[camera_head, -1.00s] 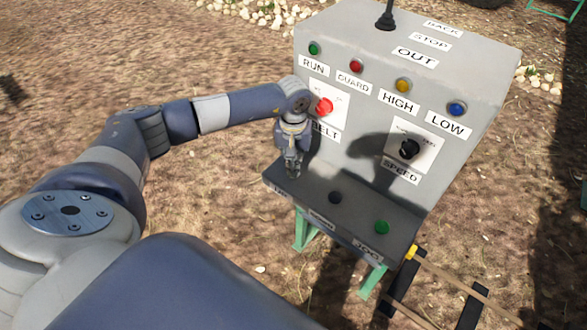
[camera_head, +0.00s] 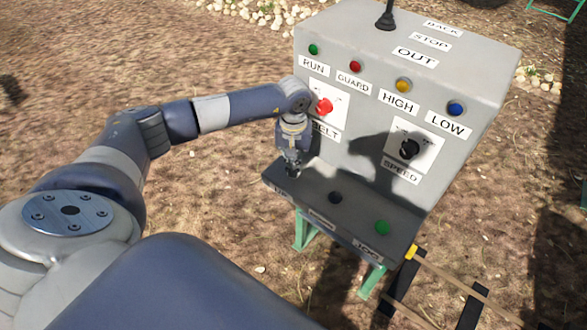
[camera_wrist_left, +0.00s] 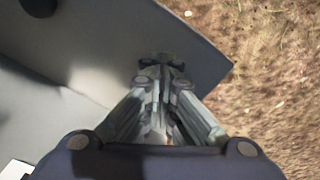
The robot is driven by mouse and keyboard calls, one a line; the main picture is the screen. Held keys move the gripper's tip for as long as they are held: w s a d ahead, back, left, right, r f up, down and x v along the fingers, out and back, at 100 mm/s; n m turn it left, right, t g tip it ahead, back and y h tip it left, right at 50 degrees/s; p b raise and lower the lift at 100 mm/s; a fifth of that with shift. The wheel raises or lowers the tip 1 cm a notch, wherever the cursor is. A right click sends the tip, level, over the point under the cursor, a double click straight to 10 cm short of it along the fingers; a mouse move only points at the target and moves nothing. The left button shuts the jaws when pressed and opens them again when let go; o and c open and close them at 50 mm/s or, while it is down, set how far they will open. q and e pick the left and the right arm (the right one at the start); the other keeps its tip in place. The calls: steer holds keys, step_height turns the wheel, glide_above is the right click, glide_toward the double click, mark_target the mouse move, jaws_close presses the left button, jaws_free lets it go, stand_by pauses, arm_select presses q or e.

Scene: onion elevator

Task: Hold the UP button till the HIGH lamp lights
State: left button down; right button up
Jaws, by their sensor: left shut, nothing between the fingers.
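The grey control box (camera_head: 372,120) has a dark sloping button shelf (camera_head: 312,185) at its front. My left gripper (camera_head: 293,171) is shut and empty, pointing down at the shelf's left end. A small dark piece, perhaps the UP button (camera_wrist_left: 150,63), shows at the fingertips (camera_wrist_left: 163,68) in the left wrist view. The fingers mostly hide it, and I cannot tell whether they touch or press it. The label below that end is too small to read. The yellow HIGH lamp (camera_head: 403,84) looks dull amber; I cannot tell whether it is lit. My right gripper is not in view.
A black button (camera_head: 335,197) and a green button (camera_head: 381,227) sit further right on the shelf. The red BELT knob (camera_head: 324,106) is close to my left wrist. The black SPEED knob (camera_head: 409,149) is further right. A black lever (camera_head: 386,18) stands on top.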

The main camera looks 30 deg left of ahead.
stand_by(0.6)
arm_select(q)
step_height(320, 180, up, 7)
steer(key=p, duration=0.3)
stand_by(0.9)
